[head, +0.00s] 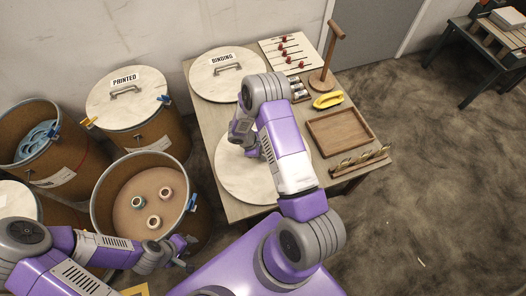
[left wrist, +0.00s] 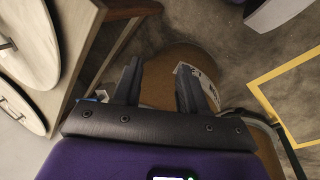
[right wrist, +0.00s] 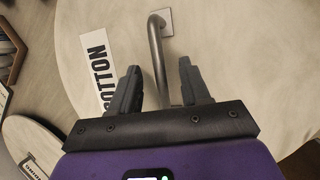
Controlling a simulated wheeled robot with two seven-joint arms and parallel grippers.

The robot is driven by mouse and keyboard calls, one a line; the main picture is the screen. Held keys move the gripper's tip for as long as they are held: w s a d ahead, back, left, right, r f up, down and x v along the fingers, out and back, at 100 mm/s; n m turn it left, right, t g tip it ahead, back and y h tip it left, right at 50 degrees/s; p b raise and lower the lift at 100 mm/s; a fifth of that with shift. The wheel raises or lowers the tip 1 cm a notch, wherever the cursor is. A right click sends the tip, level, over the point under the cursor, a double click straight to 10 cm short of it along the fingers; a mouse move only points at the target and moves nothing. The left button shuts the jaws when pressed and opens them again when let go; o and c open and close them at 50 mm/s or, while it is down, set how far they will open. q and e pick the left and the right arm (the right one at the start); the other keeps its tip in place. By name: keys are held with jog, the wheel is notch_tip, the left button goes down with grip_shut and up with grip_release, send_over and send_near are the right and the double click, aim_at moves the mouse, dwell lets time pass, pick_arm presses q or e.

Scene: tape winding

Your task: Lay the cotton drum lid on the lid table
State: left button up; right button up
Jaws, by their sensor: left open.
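The cotton drum lid (head: 237,180) is a pale round disc lying on the front part of the lid table (head: 212,122), partly hidden by my right arm. In the right wrist view the lid (right wrist: 235,60) shows its COTTON label (right wrist: 95,65) and grey bar handle (right wrist: 157,45). My right gripper (right wrist: 160,85) is open, its fingers apart on either side of the handle with a visible gap. My left gripper (head: 188,252) is open and empty, low beside the open drum; it also shows in the left wrist view (left wrist: 155,85).
An open drum (head: 124,226) holds three tape rolls. The PRINTED drum lid (head: 128,98) is on its drum. The BINDING lid (head: 230,74) lies at the table's back left. A wooden tray (head: 340,133), yellow tape dispenser (head: 328,100) and wooden stand (head: 322,80) occupy the table's right side.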

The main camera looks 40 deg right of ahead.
jog(key=p+v, duration=0.2)
jog(key=v, duration=0.5)
jog(key=shift+r, duration=0.25)
jog(key=shift+a, duration=0.15)
jog(key=s+a, duration=0.1)
jog(key=s+a+f+y, duration=0.1)
jog(key=a, duration=0.1)
jog(key=s+a+f+m+y, duration=0.1)
jog(key=a, duration=0.1)
jog(key=shift+s+a+g+p, duration=0.1)
jog(key=shift+s+g+p, duration=0.2)
jog(key=shift+s+p, duration=0.05)
jog(key=s+a+m+y, duration=0.1)
jog(key=a, duration=0.2)
jog(key=s+a+y, duration=0.2)
jog(key=a, duration=0.1)
jog(key=s+a+f+m+y, duration=0.1)
jog(key=s+a, duration=0.1)
jog(key=shift+s+a+m+p, duration=0.2)
jog(key=shift+a+m+p, duration=0.1)
jog(key=shift+a+p, duration=0.1)
jog(key=s+a+r+m+t+y, duration=0.2)
jog(key=s+a+m+t, duration=0.1)
jog(key=s+a+m, duration=0.2)
jog(key=shift+s+a+m+y+p, duration=0.4)
jog(key=shift+a+m, duration=0.5)
jog(key=shift+m, duration=0.2)
